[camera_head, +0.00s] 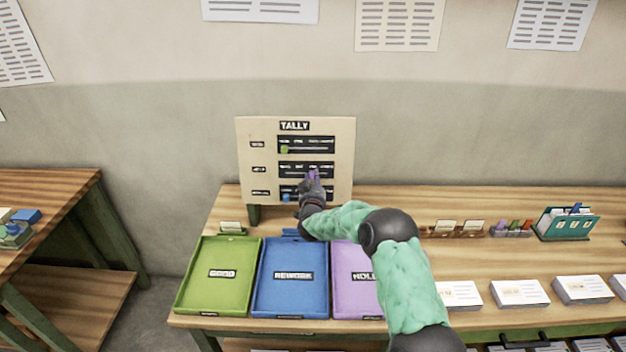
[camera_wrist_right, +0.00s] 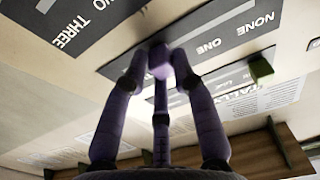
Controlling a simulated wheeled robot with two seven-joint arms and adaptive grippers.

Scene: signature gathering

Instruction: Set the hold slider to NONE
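The tally board (camera_head: 345,128) stands upright at the back of the table with three slider rows. The purple slider knob (camera_wrist_right: 160,60) is in the middle row. In the wrist view it sits left of the printed ONE (camera_wrist_right: 208,47), with NONE (camera_wrist_right: 258,22) farther right at the row's end; that view is turned over, so NONE is toward the left in the head view. My right gripper (camera_head: 312,178) reaches the middle row; in the wrist view its fingers (camera_wrist_right: 161,62) close around the purple knob. The label at the knob is hidden. My left gripper is not in view.
A green knob (camera_head: 284,149) sits at the left of the top row and a blue knob (camera_head: 287,197) in the bottom row. Green (camera_head: 240,258), blue (camera_head: 268,262) and purple (camera_head: 342,262) trays lie in front. Card stacks (camera_head: 520,292) lie to the right.

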